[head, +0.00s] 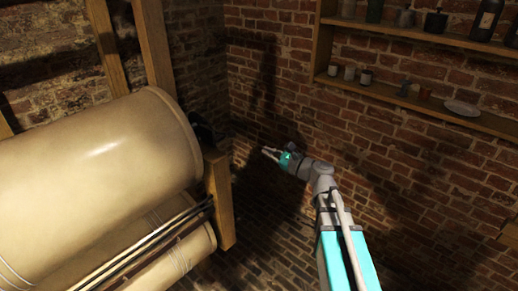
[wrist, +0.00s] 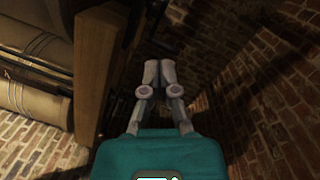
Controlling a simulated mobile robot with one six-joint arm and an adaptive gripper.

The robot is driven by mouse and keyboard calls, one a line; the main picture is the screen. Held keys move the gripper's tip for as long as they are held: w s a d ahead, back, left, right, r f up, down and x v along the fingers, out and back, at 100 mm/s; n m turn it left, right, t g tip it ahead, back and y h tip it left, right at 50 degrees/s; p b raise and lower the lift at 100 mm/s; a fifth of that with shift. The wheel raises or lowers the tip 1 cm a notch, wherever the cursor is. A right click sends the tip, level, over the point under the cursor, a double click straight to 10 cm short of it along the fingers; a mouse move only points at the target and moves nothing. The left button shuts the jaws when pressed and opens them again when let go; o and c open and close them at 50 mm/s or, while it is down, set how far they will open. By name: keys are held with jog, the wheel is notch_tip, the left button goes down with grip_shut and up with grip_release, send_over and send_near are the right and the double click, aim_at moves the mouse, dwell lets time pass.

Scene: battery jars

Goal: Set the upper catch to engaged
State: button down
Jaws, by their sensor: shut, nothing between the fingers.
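I cannot pick out the upper catch in either view. A small dark part (head: 203,128) shows at the right end of the large tan drum (head: 100,160) in the head view, too dark to identify. My gripper (head: 268,151) is in the air to the right of the drum's end and of a wooden post. In the wrist view my gripper (wrist: 160,68) has its two grey fingers together, with nothing between them. The side of the wooden post facing my gripper is mostly in shadow.
The wooden post (head: 219,200) stands close left of my gripper; it also shows in the wrist view (wrist: 93,75). A smaller roll (head: 170,262) lies below the drum. Shelves (head: 400,98) with jars and cups hang on the brick wall at right. The brick floor (head: 270,215) looks clear.

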jog(key=shift+s+d+r, duration=0.1)
jog(key=shift+s+d, duration=0.25)
jog(key=shift+d, duration=0.15)
jog(key=s+f+n+g+h+p, duration=0.3)
jog(key=s+f+n+g+h, duration=0.4)
jog(key=f+n, duration=0.45)
jog(key=s+d+f+n+g+h+p, duration=0.2)
jog(key=s+d+f+n+g+h, duration=0.1)
jog(key=s+d+n+h, duration=0.5)
jog(key=s+d, duration=0.2)
jog(key=d, duration=0.2)
jog(key=shift+d+g, duration=0.15)
jog(key=shift+g, duration=0.15)
jog(key=shift+f, duration=0.1)
dwell(0.5)
